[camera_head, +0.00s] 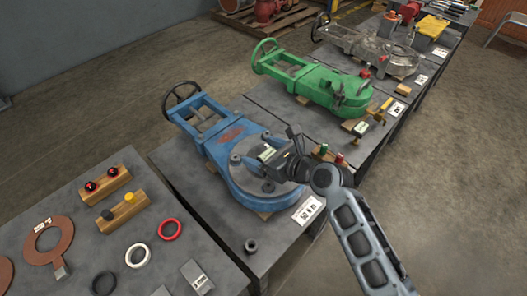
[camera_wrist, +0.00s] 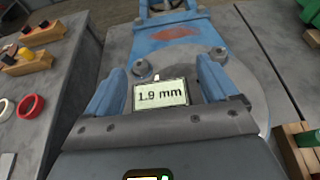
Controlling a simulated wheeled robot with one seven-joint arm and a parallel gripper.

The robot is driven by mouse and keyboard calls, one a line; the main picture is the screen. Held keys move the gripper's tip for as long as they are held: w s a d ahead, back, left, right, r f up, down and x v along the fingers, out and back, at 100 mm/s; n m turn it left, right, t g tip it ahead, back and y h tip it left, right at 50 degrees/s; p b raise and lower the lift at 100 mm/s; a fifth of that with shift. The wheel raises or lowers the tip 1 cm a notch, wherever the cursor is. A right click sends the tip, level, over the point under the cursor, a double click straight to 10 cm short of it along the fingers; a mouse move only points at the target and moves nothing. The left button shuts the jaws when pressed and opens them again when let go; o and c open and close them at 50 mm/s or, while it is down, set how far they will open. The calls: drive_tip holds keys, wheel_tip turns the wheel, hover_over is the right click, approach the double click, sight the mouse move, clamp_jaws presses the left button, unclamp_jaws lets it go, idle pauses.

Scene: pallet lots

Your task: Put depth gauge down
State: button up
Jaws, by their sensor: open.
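The depth gauge (camera_wrist: 160,95) is between my gripper's fingers in the wrist view, its screen reading 1.9 mm. Its lit screen also shows in the head view (camera_head: 267,153). The gauge is at the round flange of the blue valve (camera_head: 240,190), which lies on the grey table; its underside and exact contact are hidden. My gripper (camera_wrist: 158,80) is open, with one finger on each side of the gauge. In the head view my gripper (camera_head: 274,157) is over the flange, and my arm comes in from the lower right.
A green valve (camera_head: 310,82) lies behind on another table. At left, wooden blocks (camera_head: 123,210) with red and yellow knobs, a red ring (camera_head: 170,229), a white ring (camera_head: 137,255) and a brown gasket (camera_head: 68,232) lie on a table. A tag (camera_head: 307,211) lies near the blue valve.

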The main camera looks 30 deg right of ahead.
drive_tip(key=shift+r, duration=0.1)
drive_tip(key=v, duration=1.2)
drive_tip(key=s+n+h, duration=0.4)
drive_tip(key=s+n, duration=1)
drive_tip(key=s, duration=0.3)
drive_tip(key=s+a+r+n+t, duration=0.2)
drive_tip(key=s+r+n, duration=0.8)
drive_tip(key=n, duration=0.8)
drive_tip(key=s+a, duration=0.1)
drive_tip(key=s, duration=0.2)
drive_tip(key=shift+a+r, duration=0.25)
drive_tip(key=shift+r, duration=0.15)
